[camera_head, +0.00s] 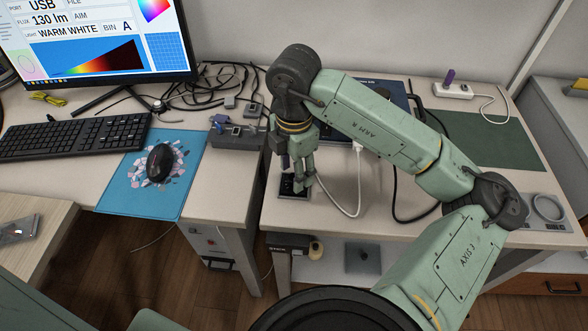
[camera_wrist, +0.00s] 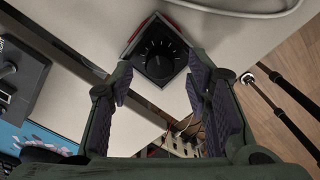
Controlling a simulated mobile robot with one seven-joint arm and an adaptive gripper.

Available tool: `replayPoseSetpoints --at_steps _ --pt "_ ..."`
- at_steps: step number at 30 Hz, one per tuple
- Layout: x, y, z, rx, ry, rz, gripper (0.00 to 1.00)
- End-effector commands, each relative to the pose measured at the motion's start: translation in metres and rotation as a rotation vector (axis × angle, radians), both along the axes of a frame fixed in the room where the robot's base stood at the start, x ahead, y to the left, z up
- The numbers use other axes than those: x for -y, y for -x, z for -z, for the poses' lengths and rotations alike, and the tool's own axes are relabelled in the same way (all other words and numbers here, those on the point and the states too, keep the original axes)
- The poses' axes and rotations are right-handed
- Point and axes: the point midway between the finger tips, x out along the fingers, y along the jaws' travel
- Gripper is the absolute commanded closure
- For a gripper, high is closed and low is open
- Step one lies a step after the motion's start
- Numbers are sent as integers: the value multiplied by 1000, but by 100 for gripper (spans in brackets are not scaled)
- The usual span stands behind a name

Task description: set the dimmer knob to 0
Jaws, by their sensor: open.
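The dimmer knob (camera_wrist: 158,59) is a round black dial with tick marks around it on a small black box with a red side. It lies between and just beyond my open fingers in the wrist view. The knob's pointer setting is too small to read. In the head view the dimmer box (camera_head: 291,192) sits near the front edge of the table, partly hidden under my gripper. My gripper (camera_head: 296,180) points down over it, open and empty. In the wrist view my gripper (camera_wrist: 160,88) shows purple pads on both fingers, apart from the knob.
A grey device (camera_head: 238,137) stands left of the dimmer. A white cable (camera_head: 350,212) loops to its right. A dark blue panel (camera_head: 385,92) lies behind my arm. A keyboard (camera_head: 75,133), a mouse (camera_head: 160,163) on a blue mat (camera_head: 190,150) and a monitor (camera_head: 95,40) are at left.

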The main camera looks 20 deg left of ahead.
Motion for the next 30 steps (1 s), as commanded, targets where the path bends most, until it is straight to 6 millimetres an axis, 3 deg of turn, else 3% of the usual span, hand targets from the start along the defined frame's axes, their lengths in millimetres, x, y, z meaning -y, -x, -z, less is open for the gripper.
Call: replayPoseSetpoints --at_steps 6,14,30 --pt "0 1 15 -1 -1 -1 55" --pt "0 0 16 1 -1 -1 55" --pt "0 0 16 1 -1 -2 92"
